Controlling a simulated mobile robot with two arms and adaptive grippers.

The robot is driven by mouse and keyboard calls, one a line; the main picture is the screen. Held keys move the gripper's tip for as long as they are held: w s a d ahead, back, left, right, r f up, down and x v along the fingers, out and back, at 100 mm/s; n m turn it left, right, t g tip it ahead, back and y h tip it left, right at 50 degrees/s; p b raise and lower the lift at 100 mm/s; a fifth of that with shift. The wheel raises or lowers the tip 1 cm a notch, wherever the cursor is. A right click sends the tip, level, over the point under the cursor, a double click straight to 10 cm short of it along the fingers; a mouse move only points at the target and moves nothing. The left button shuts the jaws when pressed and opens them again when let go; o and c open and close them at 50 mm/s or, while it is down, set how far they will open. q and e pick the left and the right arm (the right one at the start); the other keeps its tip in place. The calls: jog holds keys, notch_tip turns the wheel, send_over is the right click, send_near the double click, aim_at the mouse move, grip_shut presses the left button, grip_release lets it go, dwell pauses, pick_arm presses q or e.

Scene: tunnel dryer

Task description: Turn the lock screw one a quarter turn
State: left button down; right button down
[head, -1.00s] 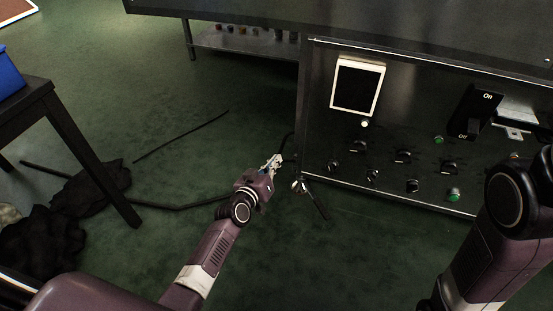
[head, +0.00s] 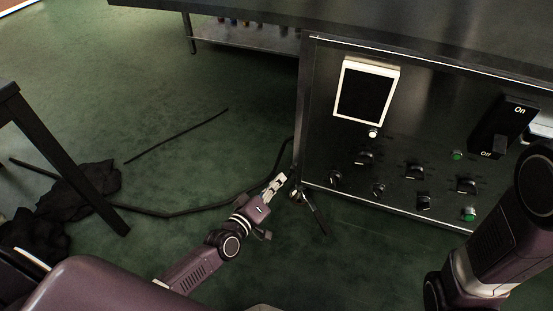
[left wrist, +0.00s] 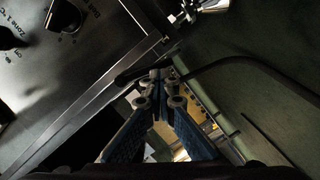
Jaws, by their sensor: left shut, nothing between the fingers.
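My left gripper (head: 276,184) is shut and empty, low beside the lower left corner of the dryer's control panel (head: 325,150). In the left wrist view its fingers (left wrist: 157,88) meet just in front of a dark bar (left wrist: 142,76) near the panel's edge; I cannot tell whether they touch. A small shiny metal fitting (head: 299,194) with a dark rod stands just right of the fingertips in the head view. I cannot clearly make out which part is lock screw one. My right gripper is out of view; only my right arm shows at the right.
A dark hose (head: 180,212) lies on the green floor. A dark table (head: 65,160) and black cloth (head: 92,185) are at the left.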

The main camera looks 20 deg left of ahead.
pick_arm(q)
jog(key=shift+w+d+f, duration=0.1)
jog(key=shift+w+d, duration=0.05)
jog(key=shift+d, duration=0.05)
jog(key=shift+d+f, duration=0.1)
jog(key=shift+d, duration=0.1)
jog(key=shift+w+a, duration=0.1)
dwell(0.6)
